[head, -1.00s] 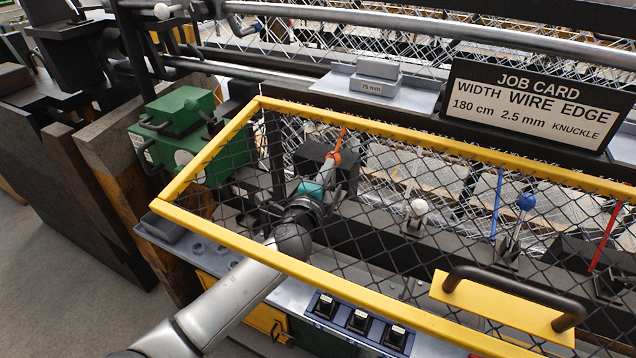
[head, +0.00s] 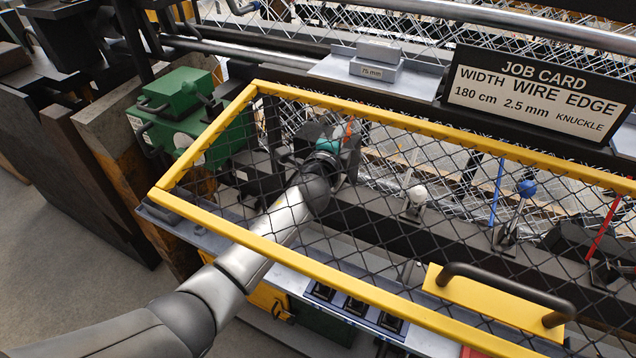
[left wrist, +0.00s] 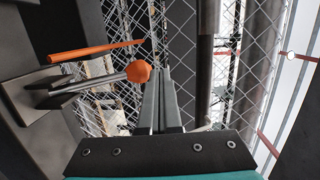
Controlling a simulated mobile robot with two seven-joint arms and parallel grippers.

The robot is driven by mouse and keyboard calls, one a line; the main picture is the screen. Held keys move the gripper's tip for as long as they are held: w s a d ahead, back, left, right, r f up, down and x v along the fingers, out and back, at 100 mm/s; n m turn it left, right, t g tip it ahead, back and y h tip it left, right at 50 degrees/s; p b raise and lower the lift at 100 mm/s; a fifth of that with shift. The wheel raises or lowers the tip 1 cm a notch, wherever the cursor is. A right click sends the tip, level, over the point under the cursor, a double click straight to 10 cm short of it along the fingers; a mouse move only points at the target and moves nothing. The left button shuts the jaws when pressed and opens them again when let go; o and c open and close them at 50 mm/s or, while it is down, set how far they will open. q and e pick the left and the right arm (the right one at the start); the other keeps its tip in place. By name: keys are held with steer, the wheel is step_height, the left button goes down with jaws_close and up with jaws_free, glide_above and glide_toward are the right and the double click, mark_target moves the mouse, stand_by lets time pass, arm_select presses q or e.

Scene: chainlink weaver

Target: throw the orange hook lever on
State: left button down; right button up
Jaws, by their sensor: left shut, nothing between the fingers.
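The orange hook lever has a round orange knob (left wrist: 138,71) on a grey rod in the left wrist view. In the head view my left gripper (head: 350,150) is behind the yellow-framed mesh guard and hides the knob. A thin orange strip (head: 348,130) shows just above it. My right gripper is not in view.
The mesh guard's yellow frame (head: 440,135) surrounds my left forearm's reach. To the right stand a white-knobbed lever (head: 417,194) and a blue-knobbed lever (head: 526,188). A green box (head: 180,95) is at left. A job card (head: 537,92) stands behind.

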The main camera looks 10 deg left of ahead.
arm_select(q)
steer(key=shift+w+d, duration=0.15)
steer(key=shift+w, duration=0.2)
stand_by(0.5)
steer(key=s+a+r+p, duration=0.1)
steer(key=s+a, duration=0.1)
steer(key=s, duration=1.3)
steer(key=shift+a, duration=0.25)
